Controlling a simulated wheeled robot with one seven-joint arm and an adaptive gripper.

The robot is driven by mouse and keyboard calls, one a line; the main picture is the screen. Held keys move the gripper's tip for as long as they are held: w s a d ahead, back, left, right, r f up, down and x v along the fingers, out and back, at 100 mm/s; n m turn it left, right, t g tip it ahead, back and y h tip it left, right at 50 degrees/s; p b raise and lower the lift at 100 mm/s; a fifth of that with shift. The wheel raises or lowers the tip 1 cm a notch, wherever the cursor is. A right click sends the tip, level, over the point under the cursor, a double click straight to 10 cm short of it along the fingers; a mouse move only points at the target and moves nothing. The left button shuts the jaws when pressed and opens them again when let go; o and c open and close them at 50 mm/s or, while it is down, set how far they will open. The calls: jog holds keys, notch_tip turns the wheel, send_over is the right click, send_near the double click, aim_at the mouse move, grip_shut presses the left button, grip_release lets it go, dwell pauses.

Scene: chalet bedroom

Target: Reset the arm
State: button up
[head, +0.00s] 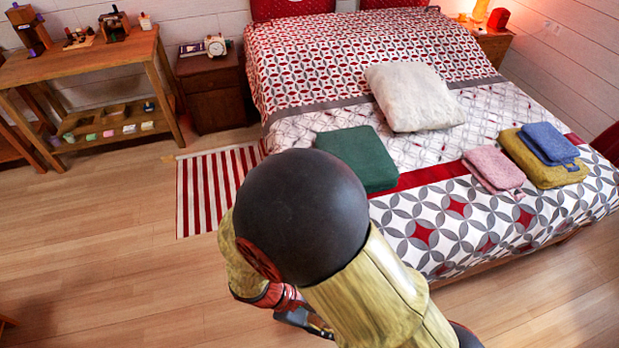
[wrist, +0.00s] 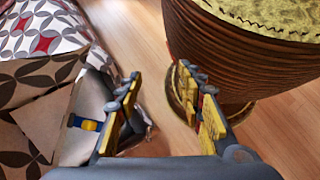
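My arm reaches down in front of the bed in the head view, with its dark round joint and yellow links covering the middle of the picture. My gripper (wrist: 159,74) shows in the wrist view with its two yellow-padded fingers spread apart. Nothing is between the fingers; wooden floor (wrist: 147,50) shows through the gap. In the head view only a small dark part near the gripper shows at the bottom, mostly hidden by my arm.
The bed (head: 440,215) holds a white pillow (head: 413,96), a green folded cloth (head: 358,158), a pink one (head: 493,168) and a yellow one (head: 540,165) under a blue one (head: 550,142). A wooden table (head: 85,72) and nightstand (head: 213,90) stand behind. Floor (head: 95,245) at left is clear.

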jog(key=w+d+r+m+t+y+p, duration=0.15)
jog(key=r+m+y, duration=0.25)
jog(key=r, duration=0.6)
jog(key=w+d+r+m+t+y+p, duration=0.1)
jog(key=w+r+m+y, duration=0.3)
jog(key=r, duration=0.6)
jog(key=d+r+m+t, duration=0.2)
jog(key=d+r+m, duration=0.1)
jog(key=d+r, duration=0.2)
jog(key=d+r+m+t+p, duration=0.1)
jog(key=d+r+m+t, duration=0.1)
jog(key=d+r, duration=0.3)
notch_tip(320, 180, up, 5)
jog(key=shift+s+d+f+m+y, duration=0.15)
jog(key=shift+f+m+y, duration=0.05)
jog(key=shift+m+y, duration=0.25)
jog(key=shift+t, duration=0.25)
jog(key=shift+c, duration=0.5)
